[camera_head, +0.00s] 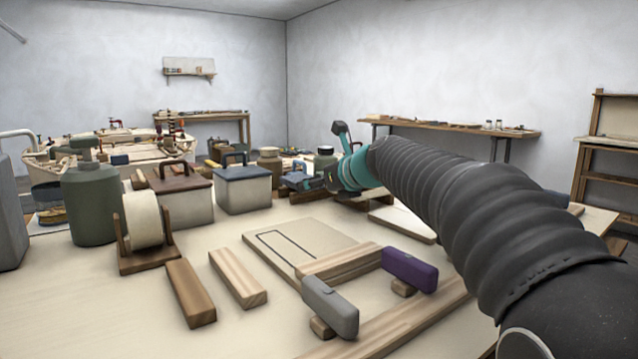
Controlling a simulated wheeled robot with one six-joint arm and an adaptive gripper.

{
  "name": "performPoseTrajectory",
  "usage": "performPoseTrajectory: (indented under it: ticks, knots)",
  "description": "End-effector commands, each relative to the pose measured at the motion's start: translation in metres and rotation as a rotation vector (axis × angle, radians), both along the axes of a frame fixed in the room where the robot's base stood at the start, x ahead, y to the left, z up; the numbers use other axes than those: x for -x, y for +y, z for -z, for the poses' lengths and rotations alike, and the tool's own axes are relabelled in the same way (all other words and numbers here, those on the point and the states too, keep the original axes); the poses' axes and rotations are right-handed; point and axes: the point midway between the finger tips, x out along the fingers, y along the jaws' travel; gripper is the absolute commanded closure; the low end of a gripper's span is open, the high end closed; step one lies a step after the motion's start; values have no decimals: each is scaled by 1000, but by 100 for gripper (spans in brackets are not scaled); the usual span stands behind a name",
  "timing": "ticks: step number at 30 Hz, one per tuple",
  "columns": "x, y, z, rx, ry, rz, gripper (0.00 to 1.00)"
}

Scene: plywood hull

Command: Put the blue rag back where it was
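My arm reaches from the lower right to its teal wrist (355,171). My gripper (318,183) is at the far end of it, low over the back of the bench, small and dark. Its fingers cannot be made out, so I cannot tell if it is open or shut. A dark blue-grey shape (297,181) lies beside it at the left; I cannot tell if this is the blue rag or part of a tool. A small dark blue patch (120,160) also shows behind the green bottle, too small to identify. No rag is clearly seen.
The green bottle (90,205), tape roll (143,220), brown-lidded box (183,195) and blue-lidded box (243,190) stand at left. Wood blocks (238,278), a grey case (330,307) and purple case (409,269) lie in front. Jars (270,166) stand near my gripper.

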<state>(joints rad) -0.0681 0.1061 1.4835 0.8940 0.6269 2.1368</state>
Motion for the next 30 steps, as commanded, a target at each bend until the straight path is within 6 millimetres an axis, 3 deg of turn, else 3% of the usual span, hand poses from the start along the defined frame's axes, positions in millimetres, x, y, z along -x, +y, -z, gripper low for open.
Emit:
performPoseTrajectory:
  ticks: [3, 4, 6, 7, 17, 22, 30]
  knots:
    - [0, 0, 1, 0, 0, 0, 66]
    - [0, 0, 1, 0, 0, 0, 29]
    - [0, 0, 1, 0, 0, 0, 11]
    - [0, 0, 1, 0, 0, 0, 7]
    - [0, 0, 0, 1, -1, 0, 7]
    - [0, 0, -16, 2, -2, -1, 7]
    - [43, -29, -34, 1, -3, 2, 7]
